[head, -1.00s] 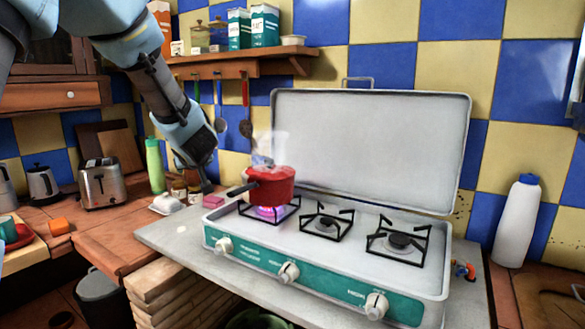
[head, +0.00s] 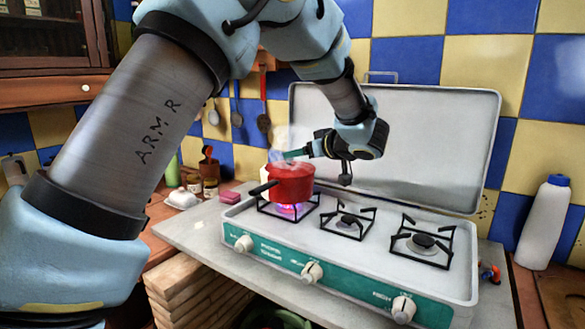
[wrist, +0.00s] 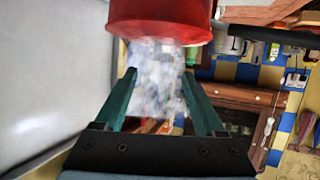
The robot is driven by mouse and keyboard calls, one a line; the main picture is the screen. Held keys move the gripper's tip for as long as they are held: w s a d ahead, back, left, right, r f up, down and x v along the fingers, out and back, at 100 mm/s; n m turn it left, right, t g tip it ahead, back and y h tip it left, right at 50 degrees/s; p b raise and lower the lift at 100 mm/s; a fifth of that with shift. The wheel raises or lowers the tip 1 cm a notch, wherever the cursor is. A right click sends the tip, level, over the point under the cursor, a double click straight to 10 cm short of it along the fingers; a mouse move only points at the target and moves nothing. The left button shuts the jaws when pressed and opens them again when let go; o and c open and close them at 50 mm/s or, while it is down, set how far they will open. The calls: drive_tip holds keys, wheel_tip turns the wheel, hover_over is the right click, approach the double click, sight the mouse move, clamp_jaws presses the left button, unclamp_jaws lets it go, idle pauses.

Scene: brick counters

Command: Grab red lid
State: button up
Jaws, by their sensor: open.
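A red pot (head: 291,184) stands on the lit left burner, steam rising from it, its dark handle pointing left. Its red side also shows at the top of the wrist view (wrist: 160,20). I cannot make out a separate red lid in either current view. My gripper (head: 297,154) is just above and behind the pot, at its right rear, with teal fingers pointing left. In the wrist view my gripper (wrist: 159,77) is open, with only steam clearly seen between its fingers. Small red shapes behind the steam are too blurred to name.
The stove's raised cover (head: 420,140) stands close behind my gripper. The middle burner (head: 348,222) and right burner (head: 424,242) are empty. A pink block (head: 230,197) lies left of the stove. A white bottle (head: 544,225) stands at the right.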

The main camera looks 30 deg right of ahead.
sight(283, 162)
drive_tip(key=p+x, duration=0.1)
drive_tip(key=x, duration=0.3)
drive_tip(key=shift+w, duration=0.4)
drive_tip(key=x, duration=0.2)
drive_tip(key=p+x, duration=0.2)
drive_tip(key=x, duration=0.1)
drive_tip(key=shift+w+d+f, duration=0.25)
drive_tip(key=shift+f, duration=0.1)
drive_tip(key=shift+c, duration=0.3)
clamp_jaws()
